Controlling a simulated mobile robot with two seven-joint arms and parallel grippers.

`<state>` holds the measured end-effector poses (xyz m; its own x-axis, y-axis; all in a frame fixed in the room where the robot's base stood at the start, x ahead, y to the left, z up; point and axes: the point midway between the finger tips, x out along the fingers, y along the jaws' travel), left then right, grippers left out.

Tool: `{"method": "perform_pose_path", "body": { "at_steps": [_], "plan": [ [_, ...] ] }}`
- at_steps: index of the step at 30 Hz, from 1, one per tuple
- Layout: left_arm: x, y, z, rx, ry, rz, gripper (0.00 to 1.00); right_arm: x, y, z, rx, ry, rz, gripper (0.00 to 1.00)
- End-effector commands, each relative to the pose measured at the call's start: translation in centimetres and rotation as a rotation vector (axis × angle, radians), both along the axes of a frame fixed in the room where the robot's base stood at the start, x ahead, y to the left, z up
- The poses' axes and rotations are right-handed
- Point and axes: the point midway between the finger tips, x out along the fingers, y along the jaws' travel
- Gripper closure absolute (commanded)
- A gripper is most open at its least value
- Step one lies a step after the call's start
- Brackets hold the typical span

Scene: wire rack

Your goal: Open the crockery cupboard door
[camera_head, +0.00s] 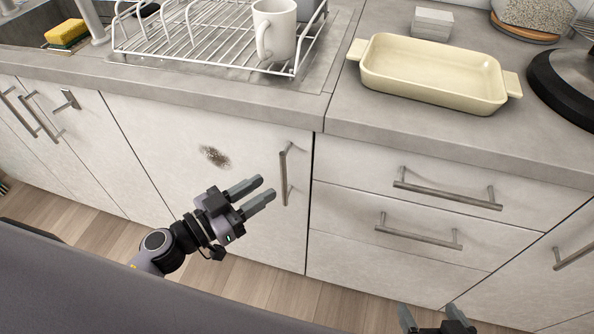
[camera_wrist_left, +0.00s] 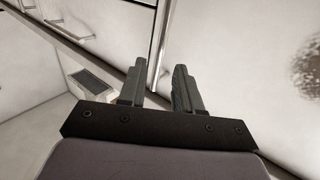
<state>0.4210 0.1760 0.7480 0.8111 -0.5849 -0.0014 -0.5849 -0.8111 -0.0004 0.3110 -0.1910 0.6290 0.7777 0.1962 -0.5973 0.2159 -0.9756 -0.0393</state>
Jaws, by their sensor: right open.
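The white cupboard door (camera_head: 240,140) below the dish rack is shut and has a dark smudge on it. Its vertical bar handle (camera_head: 284,175) is near its right edge. My left gripper (camera_head: 268,189) is just left of the handle, fingers apart and empty, pointing toward it. In the left wrist view the handle (camera_wrist_left: 158,42) appears beyond the open fingers (camera_wrist_left: 158,80), near the gap between them. I see no contact with the handle. My right gripper (camera_head: 437,316) is open at the bottom edge, in front of the drawers, partly cut off.
Drawers with bar handles (camera_head: 447,194) adjoin the door on the right. Above, the grey counter (camera_head: 340,115) holds a wire rack (camera_head: 190,35) with a mug (camera_head: 275,30), and a cream baking dish (camera_head: 430,75). Another cupboard door with handle (camera_head: 68,100) is at left.

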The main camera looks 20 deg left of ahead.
Motion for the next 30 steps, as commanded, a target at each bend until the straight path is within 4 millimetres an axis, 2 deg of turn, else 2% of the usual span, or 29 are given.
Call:
{"method": "perform_pose_path", "body": {
  "at_steps": [15, 26, 30],
  "plan": [
    [5.1, -3.6, 0.1, -0.003, 0.0, 0.002, 0.67, 0.0, 0.1, -0.3, 0.002, 0.002, 0.0, 0.07],
    [5.5, -4.0, 0.1, -0.001, 0.0, 0.001, 0.67, 0.0, 0.2, -0.3, 0.006, 0.004, -0.003, 0.07],
    [5.5, -4.0, 0.1, -0.001, 0.0, 0.001, 1.0, 0.0, 0.2, -0.2, 0.006, 0.004, -0.003, 0.07]
  ]
}}
